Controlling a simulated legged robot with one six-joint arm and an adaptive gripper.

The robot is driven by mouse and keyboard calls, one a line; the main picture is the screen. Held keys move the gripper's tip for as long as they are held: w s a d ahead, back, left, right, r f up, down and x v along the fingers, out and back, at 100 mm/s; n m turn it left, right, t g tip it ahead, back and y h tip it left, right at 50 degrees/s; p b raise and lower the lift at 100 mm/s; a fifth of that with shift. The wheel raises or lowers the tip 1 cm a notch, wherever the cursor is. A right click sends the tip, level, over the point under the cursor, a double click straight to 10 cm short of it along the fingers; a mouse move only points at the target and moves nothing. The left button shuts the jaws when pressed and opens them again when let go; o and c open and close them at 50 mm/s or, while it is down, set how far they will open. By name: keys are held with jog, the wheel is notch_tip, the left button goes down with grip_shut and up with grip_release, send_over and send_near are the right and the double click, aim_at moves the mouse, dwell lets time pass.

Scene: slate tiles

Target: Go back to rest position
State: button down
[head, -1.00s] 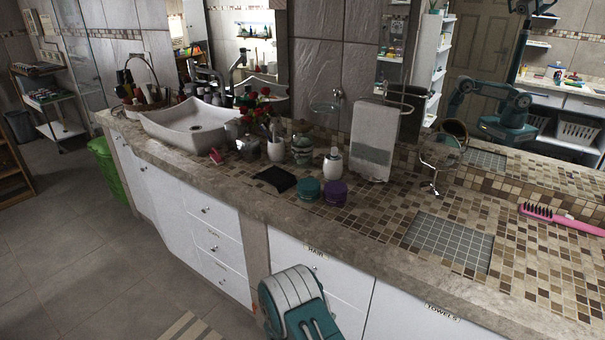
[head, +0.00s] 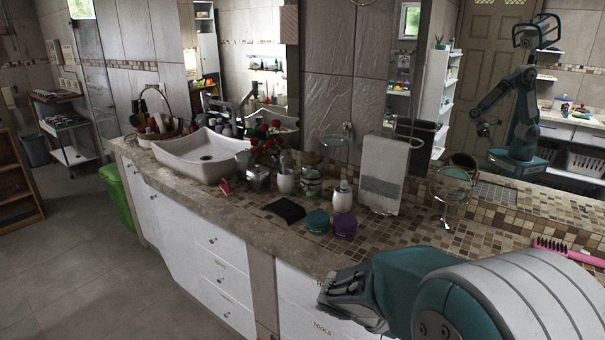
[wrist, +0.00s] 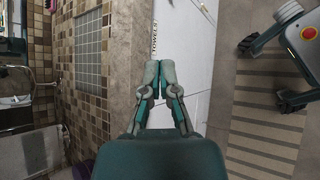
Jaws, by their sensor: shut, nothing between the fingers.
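My gripper (wrist: 159,68) shows in the wrist view with its two grey fingertips together and nothing between them. In the head view my teal and grey arm fills the lower right and reaches left across the front of the counter (head: 245,210).
Turquoise (head: 318,222) and purple (head: 344,225) jars, a black tray (head: 285,211), a white dispenser (head: 342,197) and a hanging towel (head: 383,175) stand near my arm. A pink brush (head: 570,252) lies at right. Floor (head: 60,260) is open at left; a striped mat (wrist: 265,120) lies below.

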jog(key=s+a+r+m+t+y, duration=0.2)
jog(key=s+a+r+m+y, duration=0.1)
jog(key=s, duration=0.4)
jog(key=s+a+r+m+t+y, duration=0.3)
jog(key=s+r+m+y, duration=0.3)
jog(key=s+r+y, duration=0.1)
jog(key=shift+s+a+r+t+y, duration=0.15)
jog(key=shift+s+r+t+y, duration=0.15)
jog(key=shift+s+r, duration=0.3)
jog(key=shift+w, duration=0.1)
